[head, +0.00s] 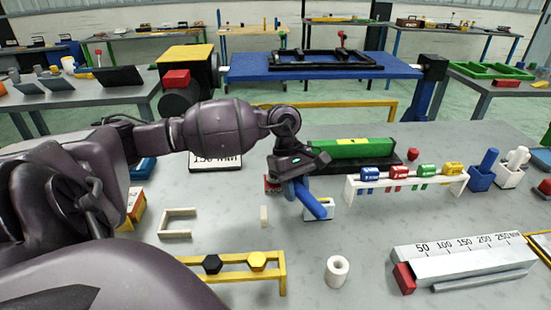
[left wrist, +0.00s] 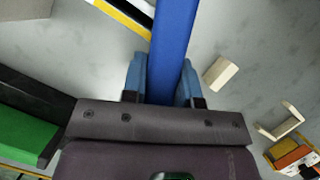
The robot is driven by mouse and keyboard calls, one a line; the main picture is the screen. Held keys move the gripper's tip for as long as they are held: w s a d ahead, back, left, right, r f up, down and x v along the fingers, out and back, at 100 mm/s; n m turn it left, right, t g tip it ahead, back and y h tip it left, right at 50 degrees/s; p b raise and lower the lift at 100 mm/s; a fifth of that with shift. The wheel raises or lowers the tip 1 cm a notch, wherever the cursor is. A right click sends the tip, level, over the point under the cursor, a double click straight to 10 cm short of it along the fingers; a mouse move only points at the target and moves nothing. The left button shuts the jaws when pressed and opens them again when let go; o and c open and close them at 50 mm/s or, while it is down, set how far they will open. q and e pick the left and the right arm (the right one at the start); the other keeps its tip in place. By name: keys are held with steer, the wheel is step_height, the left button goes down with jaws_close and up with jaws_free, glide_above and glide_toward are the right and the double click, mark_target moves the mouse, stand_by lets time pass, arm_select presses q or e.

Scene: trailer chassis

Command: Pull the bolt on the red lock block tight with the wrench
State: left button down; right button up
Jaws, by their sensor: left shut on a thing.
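My left gripper (head: 298,188) is shut on a blue bar, which looks like the wrench's handle; the bar (head: 313,205) slants down to the right. In the left wrist view the bar (left wrist: 173,40) runs up between the two blue fingertips of the gripper (left wrist: 160,82); its far end is out of frame. A small red block (head: 270,184) sits just left of the gripper, partly hidden by it. I cannot tell whether it is the lock block, and I see no bolt on it. My right gripper is not in view.
A yellow rack (head: 283,275) holds black and yellow hex heads. A white ring (head: 337,271) and a white numbered scale (head: 465,258) stand front right. A white rack (head: 351,194) with coloured pieces and a green block (head: 350,148) stand beyond. Grey table lies free between them.

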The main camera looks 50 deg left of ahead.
arm_select(q)
steer(key=shift+s+a+m+g+b, duration=0.2)
steer(key=shift+s+m+g+b, duration=0.1)
steer(key=shift+s+m, duration=0.45)
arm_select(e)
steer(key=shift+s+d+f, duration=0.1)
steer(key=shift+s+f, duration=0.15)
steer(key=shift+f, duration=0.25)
arm_select(q)
steer(key=shift+w, duration=0.1)
steer(key=shift+a+m, duration=0.1)
steer(key=shift+m, duration=0.15)
steer(key=shift+s+a+m+b, duration=0.2)
steer(key=shift+s+m+b, duration=0.1)
steer(key=shift+s+m, duration=0.2)
steer(key=shift+s+m+g, duration=0.2)
steer(key=shift+m+g, duration=0.1)
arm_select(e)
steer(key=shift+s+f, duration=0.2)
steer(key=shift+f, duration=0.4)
arm_select(q)
steer(key=shift+w+r, duration=0.1)
steer(key=shift+w, duration=0.15)
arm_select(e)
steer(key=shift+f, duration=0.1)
arm_select(q)
steer(key=shift+r, duration=0.1)
